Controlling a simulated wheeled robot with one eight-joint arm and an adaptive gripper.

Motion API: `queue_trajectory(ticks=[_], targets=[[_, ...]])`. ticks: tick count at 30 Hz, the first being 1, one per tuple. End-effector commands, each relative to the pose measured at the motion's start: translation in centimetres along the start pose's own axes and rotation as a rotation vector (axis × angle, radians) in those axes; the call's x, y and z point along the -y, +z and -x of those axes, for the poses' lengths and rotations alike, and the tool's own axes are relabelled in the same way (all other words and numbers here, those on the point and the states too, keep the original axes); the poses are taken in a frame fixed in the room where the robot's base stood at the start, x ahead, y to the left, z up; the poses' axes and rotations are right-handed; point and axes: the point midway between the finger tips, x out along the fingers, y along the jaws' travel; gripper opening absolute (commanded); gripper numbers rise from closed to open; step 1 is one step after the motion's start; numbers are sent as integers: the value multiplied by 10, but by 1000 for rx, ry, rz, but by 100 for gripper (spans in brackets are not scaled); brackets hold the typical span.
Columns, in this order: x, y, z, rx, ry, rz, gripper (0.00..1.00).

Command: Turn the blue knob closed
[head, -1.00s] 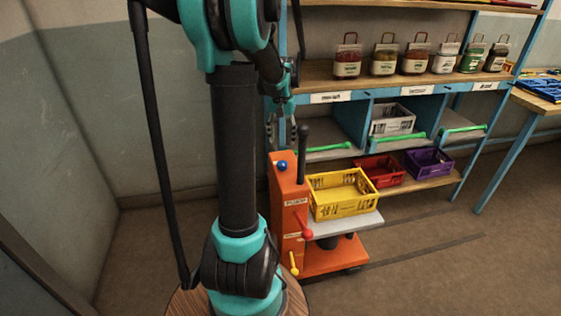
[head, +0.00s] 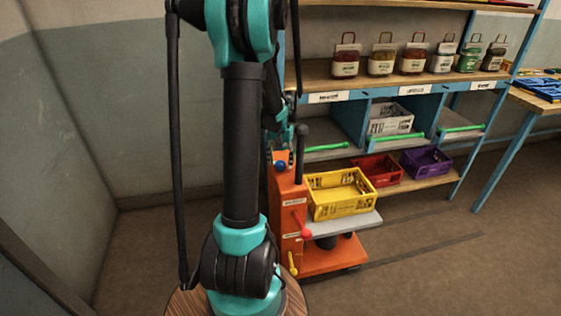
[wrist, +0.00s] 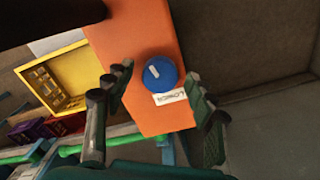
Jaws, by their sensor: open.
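The blue knob (head: 281,165) sits on top of the orange lift column (head: 287,205), at its left side in the head view. In the wrist view the knob (wrist: 160,74) is round with a pale mark on its face, above a white label (wrist: 170,97). My gripper (wrist: 158,92) is open, one finger on each side of the knob in the picture. The fingers look apart from the knob, and the distance to it is hard to tell. In the head view my gripper (head: 284,150) is just above the knob, partly hidden by my arm.
A black upright handle (head: 301,155) stands close to the knob. A red lever (head: 302,228) and a yellow lever (head: 293,264) are on the column front. A yellow crate (head: 340,208) sits on the lift's platform. Behind is a shelf (head: 375,78) with several jars.

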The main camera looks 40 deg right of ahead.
Motion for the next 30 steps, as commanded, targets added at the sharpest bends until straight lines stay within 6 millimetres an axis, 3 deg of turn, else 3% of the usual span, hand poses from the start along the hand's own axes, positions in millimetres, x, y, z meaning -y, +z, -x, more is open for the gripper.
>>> queue_trajectory(ticks=[2,13,30], targets=[[0,0,0,0,0,0,51],[0,0,0,0,0,0,6],[0,0,0,0,0,-269,6]])
